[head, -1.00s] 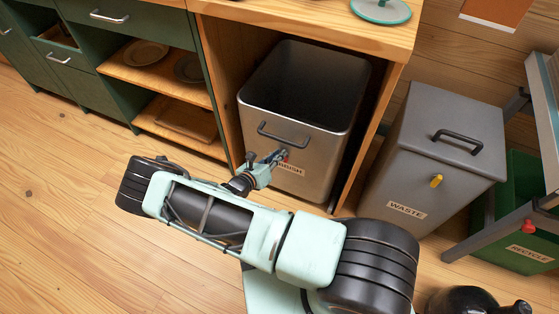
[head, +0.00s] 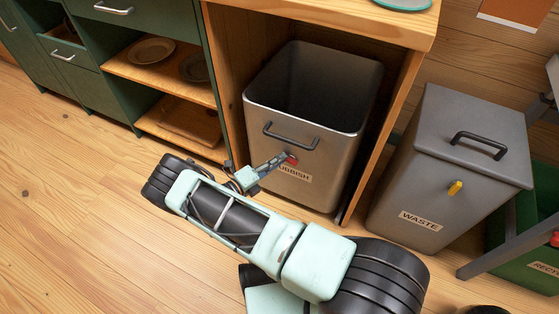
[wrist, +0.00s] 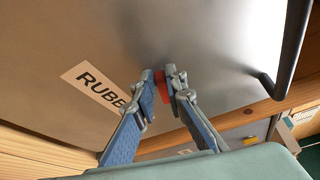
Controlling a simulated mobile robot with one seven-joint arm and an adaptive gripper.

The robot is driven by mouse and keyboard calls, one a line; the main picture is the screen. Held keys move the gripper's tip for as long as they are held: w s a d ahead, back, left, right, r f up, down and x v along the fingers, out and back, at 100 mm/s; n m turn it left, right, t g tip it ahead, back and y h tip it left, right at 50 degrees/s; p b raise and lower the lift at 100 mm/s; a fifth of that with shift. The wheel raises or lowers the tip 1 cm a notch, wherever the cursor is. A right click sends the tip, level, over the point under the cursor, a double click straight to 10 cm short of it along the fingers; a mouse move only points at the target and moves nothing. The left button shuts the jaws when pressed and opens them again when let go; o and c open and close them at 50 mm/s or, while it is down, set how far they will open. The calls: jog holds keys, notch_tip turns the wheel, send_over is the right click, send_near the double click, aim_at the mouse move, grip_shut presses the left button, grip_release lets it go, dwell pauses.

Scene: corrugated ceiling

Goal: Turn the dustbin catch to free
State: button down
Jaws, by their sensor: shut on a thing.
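The silver dustbin (head: 330,175) stands in an open wooden cabinet bay, marked with a RUBBISH label (head: 293,173). Its small red catch (head: 292,158) sits on the front, below the dark handle (head: 290,138) and just above the label. My gripper (head: 284,158) reaches it from the lower left. In the wrist view, my gripper's fingers (wrist: 162,84) are closed around the red catch (wrist: 160,92), with the label (wrist: 95,88) to their left. The fingers hide part of the catch, so I cannot tell which way it is turned.
A grey lidded WASTE bin (head: 440,170) with a yellow catch (head: 455,187) stands to the right. A green RECYCLE bin (head: 520,257) is partly behind a grey frame. Cabinet walls (head: 385,130) flank the dustbin. Wooden floor (head: 60,230) is free at the left.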

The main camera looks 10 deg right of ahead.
jog(key=shift+f+n+t+h, duration=0.15)
jog(key=shift+f+n+h, duration=0.05)
jog(key=shift+n, duration=0.45)
jog(key=shift+f+n+t+h, duration=0.15)
jog(key=shift+f+n+h, duration=0.05)
jog(key=shift+n, duration=0.45)
jog(key=c, duration=2)
grip_release()
jog(key=shift+o, duration=0.2)
jog(key=shift+a, duration=0.15)
jog(key=v, duration=1.2)
jog(key=shift+w, duration=0.1)
